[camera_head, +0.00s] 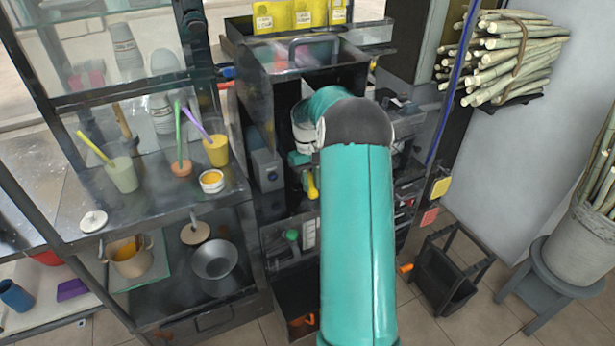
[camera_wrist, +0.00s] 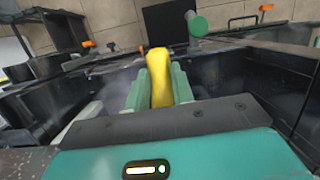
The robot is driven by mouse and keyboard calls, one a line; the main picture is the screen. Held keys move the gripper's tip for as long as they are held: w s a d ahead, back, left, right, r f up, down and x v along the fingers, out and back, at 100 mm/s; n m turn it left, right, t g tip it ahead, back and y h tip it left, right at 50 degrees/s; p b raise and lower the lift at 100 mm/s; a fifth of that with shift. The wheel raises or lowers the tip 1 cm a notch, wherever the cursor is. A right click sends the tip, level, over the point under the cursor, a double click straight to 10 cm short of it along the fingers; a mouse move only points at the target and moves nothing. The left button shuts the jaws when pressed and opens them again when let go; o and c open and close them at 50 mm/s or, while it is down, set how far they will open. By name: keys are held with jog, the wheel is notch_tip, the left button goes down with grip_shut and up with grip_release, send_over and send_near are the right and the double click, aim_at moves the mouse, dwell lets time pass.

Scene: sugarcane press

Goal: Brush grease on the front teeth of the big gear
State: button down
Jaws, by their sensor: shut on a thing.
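My gripper (camera_wrist: 160,88) is shut on a yellow handle (camera_wrist: 159,62), which stands between its two green fingers in the wrist view. The handle's working end cannot be made out, so I cannot tell whether it carries grease. In the head view a yellow handle (camera_head: 312,184) shows just left of my teal arm, in front of the dark press (camera_head: 262,120). My arm covers much of the press there. I cannot make out the big gear or its teeth in either view. A small white pot with orange-yellow contents (camera_head: 212,187) stands on the shelf at left.
The left shelf (camera_head: 75,210) holds cups with coloured sticks and a white lid (camera_head: 93,221). Below are a pan (camera_head: 214,260) and a pot (camera_head: 130,262). A dark stand (camera_head: 450,268) and a stool (camera_head: 560,270) stand on the floor.

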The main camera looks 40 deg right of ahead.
jog(key=shift+s+a, duration=0.2)
jog(key=shift+s, duration=0.5)
jog(key=shift+s+a, duration=0.2)
jog(key=shift+s, duration=0.55)
jog(key=shift+s+a, duration=0.2)
jog(key=shift+s, duration=0.5)
jog(key=shift+w+d+f, duration=0.1)
jog(key=shift+w+d, duration=0.25)
jog(key=shift+w, duration=0.85)
jog(key=shift+w+d+f, duration=0.1)
jog(key=shift+w+d, duration=0.25)
jog(key=shift+w, duration=0.9)
jog(key=shift+w+d, duration=0.35)
jog(key=shift+w, duration=0.85)
jog(key=shift+w+d, duration=0.15)
jog(key=shift+w, duration=0.35)
jog(key=shift+w+d, duration=0.15)
jog(key=shift+w, duration=0.35)
